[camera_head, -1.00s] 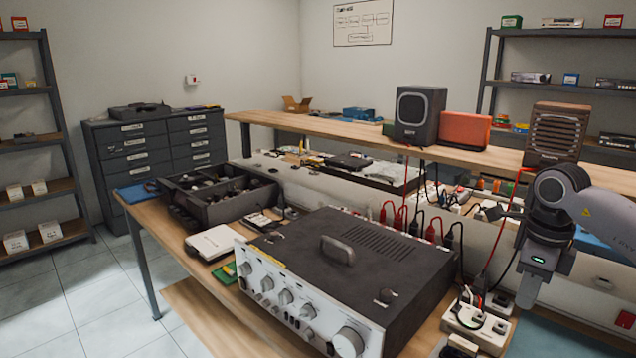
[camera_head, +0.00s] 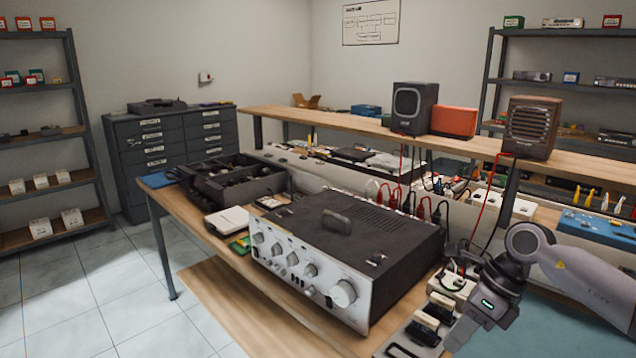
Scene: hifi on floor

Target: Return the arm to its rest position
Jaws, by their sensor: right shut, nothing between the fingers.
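My right arm comes in from the right edge, with a grey shoulder and wrist and a small green light. My right gripper (camera_head: 460,335) is at its lower end, pointing down and left near the bottom edge. It is shut and holds nothing. It shows beside a grey strip with dark and cream blocks (camera_head: 430,318); I cannot tell how far apart they are. My left gripper is not in view.
The silver-fronted amplifier (camera_head: 345,250) stands on the wooden bench left of the arm. A black divided box (camera_head: 232,180) and a white device (camera_head: 228,220) lie beyond it. A speaker (camera_head: 530,127) stands on the raised shelf. Cables hang behind the amplifier. Tiled floor at left is clear.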

